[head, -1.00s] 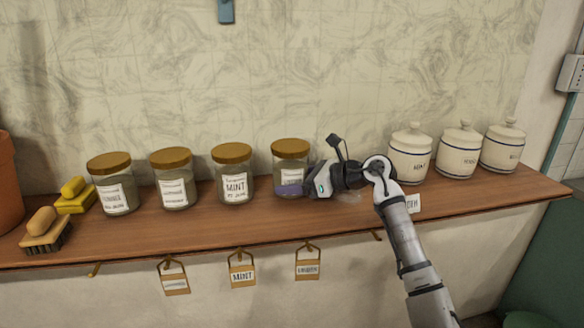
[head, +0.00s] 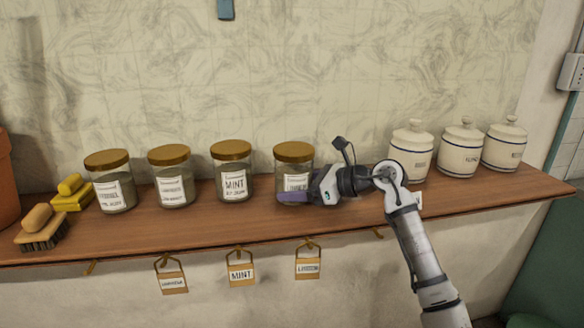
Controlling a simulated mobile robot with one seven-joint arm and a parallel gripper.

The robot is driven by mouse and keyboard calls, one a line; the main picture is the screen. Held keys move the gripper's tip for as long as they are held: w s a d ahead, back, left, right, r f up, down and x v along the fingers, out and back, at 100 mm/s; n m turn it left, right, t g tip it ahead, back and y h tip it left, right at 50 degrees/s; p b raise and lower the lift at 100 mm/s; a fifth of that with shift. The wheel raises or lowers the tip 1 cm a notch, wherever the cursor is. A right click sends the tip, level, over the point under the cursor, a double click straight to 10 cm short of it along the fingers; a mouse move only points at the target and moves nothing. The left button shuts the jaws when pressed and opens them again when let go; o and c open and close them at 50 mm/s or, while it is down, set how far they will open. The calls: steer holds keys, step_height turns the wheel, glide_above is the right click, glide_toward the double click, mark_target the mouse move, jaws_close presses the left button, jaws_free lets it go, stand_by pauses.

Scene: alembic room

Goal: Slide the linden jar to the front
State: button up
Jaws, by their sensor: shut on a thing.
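The jar in my grip (head: 294,170) is the rightmost of the glass jars with gold-brown lids. It stands upright on the wooden shelf (head: 340,213), a little nearer the front edge than the mint jar (head: 232,172) to its left. Its white label is partly covered and too small to read surely as linden. My gripper (head: 296,198) reaches in from the right, low on the jar, with a purple finger across its front. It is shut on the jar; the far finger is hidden.
Two more glass jars (head: 171,178) (head: 111,182), a yellow block (head: 72,194) and a brush (head: 41,228) stand to the left. Several white lidded canisters (head: 460,149) stand right, behind my arm. Tags (head: 308,266) hang below the front edge. Shelf in front of the jars is clear.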

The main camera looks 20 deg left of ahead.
mark_target(303, 210)
steer(key=shift+s+d+b, duration=0.55)
steer(key=shift+s+d, duration=0.1)
steer(key=shift+s, duration=0.3)
steer(key=shift+s+d+b, duration=0.55)
steer(key=shift+s+d, duration=0.05)
steer(key=shift+s, duration=0.3)
steer(key=o, duration=0.8)
steer(key=shift+c, duration=0.2)
steer(key=b+v, duration=0.3)
steer(key=v, duration=1)
steer(key=shift+d+r, duration=0.2)
steer(key=shift+d, duration=0.15)
steer(key=shift+d, duration=0.1)
